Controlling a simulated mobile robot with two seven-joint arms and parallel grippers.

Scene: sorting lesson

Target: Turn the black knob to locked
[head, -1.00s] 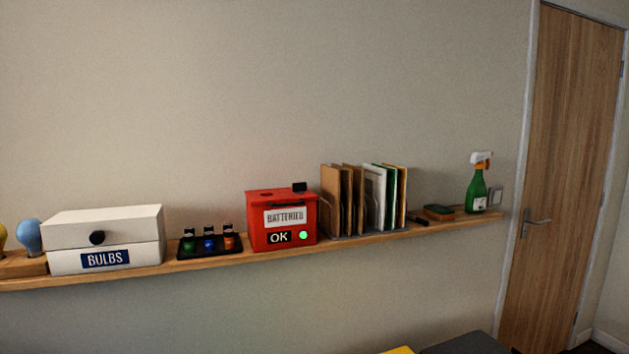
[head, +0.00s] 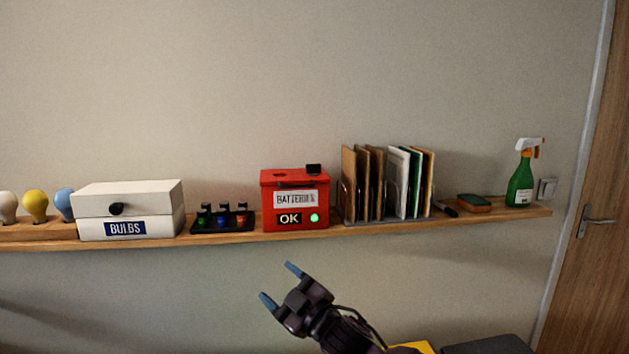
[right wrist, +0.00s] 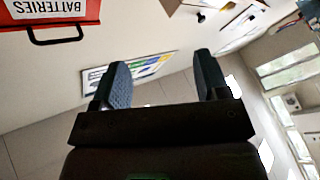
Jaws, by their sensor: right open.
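A black knob (head: 117,208) sits on the front of a white box (head: 160,203) labelled BULBS, at the left of the wooden shelf. The box looks closed. A small dark knob (right wrist: 201,17) on a pale box shows at the top of the right wrist view, likely the same one. My right gripper (head: 278,284) is open and empty, below the shelf, to the right of the white box and apart from it. Its two fingers (right wrist: 162,80) show spread in the right wrist view. My left gripper is not in view. I cannot read any lock marking.
The shelf (head: 290,235) also holds light bulbs (head: 35,205), a black tray of small coloured items (head: 223,227), a red BATTERIES box (head: 296,202) with a green light, a file rack (head: 390,218) and a green spray bottle (head: 520,183). The wall below is clear.

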